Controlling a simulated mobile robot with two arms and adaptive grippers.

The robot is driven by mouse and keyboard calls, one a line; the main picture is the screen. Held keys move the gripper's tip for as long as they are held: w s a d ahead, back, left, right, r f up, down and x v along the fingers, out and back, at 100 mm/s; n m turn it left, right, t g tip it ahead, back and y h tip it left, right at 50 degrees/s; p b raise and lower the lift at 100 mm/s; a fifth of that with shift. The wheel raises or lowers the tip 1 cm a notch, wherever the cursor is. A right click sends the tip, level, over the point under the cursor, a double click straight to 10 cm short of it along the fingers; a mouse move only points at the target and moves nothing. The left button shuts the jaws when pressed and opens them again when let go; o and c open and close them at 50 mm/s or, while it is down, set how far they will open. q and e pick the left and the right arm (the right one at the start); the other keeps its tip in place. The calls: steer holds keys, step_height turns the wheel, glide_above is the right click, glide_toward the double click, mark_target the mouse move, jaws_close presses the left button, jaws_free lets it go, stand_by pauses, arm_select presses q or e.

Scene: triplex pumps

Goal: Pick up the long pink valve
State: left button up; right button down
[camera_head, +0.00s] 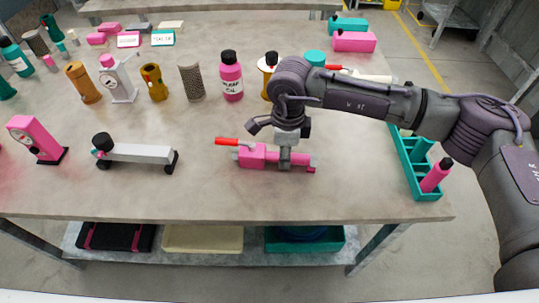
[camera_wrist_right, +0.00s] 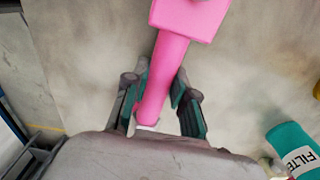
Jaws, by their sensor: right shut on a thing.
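The long pink valve (camera_head: 262,155) with its red handle (camera_head: 230,142) is near the front edge of the table, right of centre in the head view. My right gripper (camera_head: 286,155) comes down over the right half of its body and is shut on it. In the right wrist view the valve's pink shaft (camera_wrist_right: 168,75) runs between the two fingers of the gripper (camera_wrist_right: 160,105), with a wider block at the top. I cannot tell whether the valve touches the table or is slightly raised. My left gripper is not in view.
A teal tray (camera_head: 425,190) with a pink bottle stands at the table's right edge. A grey bar tool (camera_head: 140,153) lies to the left. A pink oil bottle (camera_head: 231,78) and several other parts stand behind. The tabletop (camera_head: 200,195) in front is clear.

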steer(key=shift+w+r, duration=0.1)
stand_by(0.3)
step_height(320, 180, up, 10)
steer(key=shift+f, duration=0.1)
stand_by(0.4)
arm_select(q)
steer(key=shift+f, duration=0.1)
arm_select(e)
steer(key=shift+f, duration=0.1)
steer(key=shift+f+b, duration=0.75)
steer(key=shift+b, duration=0.05)
steer(key=shift+f+b, duration=0.6)
steer(key=shift+f, duration=0.15)
steer(key=shift+f+b, duration=1.15)
steer(key=shift+f, duration=0.25)
arm_select(q)
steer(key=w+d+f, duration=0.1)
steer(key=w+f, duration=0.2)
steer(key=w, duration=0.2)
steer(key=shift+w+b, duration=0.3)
steer(key=shift+b, duration=0.1)
arm_select(e)
steer(key=shift+f, duration=0.5)
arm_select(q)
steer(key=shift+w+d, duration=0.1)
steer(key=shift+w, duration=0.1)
